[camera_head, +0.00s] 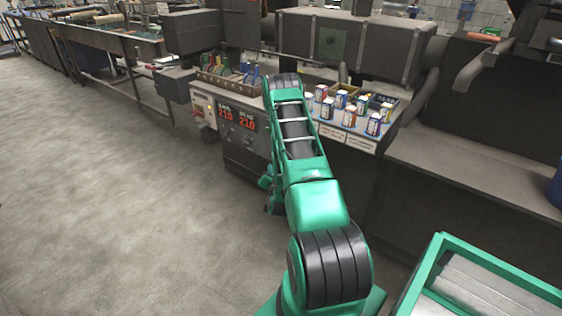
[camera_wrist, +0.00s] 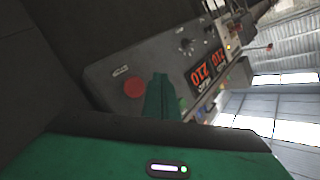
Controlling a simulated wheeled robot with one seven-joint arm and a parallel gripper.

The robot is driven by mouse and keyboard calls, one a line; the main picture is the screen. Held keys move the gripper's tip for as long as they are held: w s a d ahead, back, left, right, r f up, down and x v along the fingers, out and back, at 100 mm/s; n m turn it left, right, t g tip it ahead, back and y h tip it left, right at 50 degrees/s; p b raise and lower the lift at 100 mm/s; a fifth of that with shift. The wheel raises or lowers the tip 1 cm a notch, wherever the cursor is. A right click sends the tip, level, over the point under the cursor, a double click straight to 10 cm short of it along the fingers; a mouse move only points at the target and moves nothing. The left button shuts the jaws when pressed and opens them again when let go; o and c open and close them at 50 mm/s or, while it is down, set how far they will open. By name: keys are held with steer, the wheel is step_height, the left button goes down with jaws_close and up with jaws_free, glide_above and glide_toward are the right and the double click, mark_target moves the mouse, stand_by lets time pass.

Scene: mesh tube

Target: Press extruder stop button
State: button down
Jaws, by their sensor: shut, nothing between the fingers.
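The extruder control panel (camera_head: 238,135) faces the aisle, with two orange-red number displays (camera_head: 236,118) on it. In the wrist view the panel (camera_wrist: 185,55) appears turned on its side. A large round red button (camera_wrist: 135,89) is on it, with a small label (camera_wrist: 120,71) too small to read. Part of a green button (camera_wrist: 183,103) shows beyond my gripper. My gripper (camera_wrist: 160,80) is shut and empty, its green fingers pointing at the panel just beside the red button. I see no clear contact. In the head view only a bit of the gripper end (camera_head: 265,182) shows beside my arm.
Several small cans (camera_head: 345,105) stand on a shelf right of my arm. A green-framed bin (camera_head: 440,250) is at the lower right. A grey bench (camera_head: 470,170) is on the right. The floor (camera_head: 120,210) left of my arm is clear.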

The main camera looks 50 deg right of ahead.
steer(key=shift+w+d, duration=0.15)
steer(key=shift+d, duration=1.2)
steer(key=shift+w+d, duration=0.1)
steer(key=shift+d, duration=1.25)
steer(key=shift+d, duration=0.1)
steer(key=shift+d, duration=0.35)
steer(key=shift+d, duration=0.85)
stand_by(1.1)
steer(key=shift+a, duration=0.1)
steer(key=shift+s+a, duration=0.1)
steer(key=shift+a, duration=1.05)
steer(key=shift+s+a, duration=0.2)
steer(key=shift+a, duration=2.35)
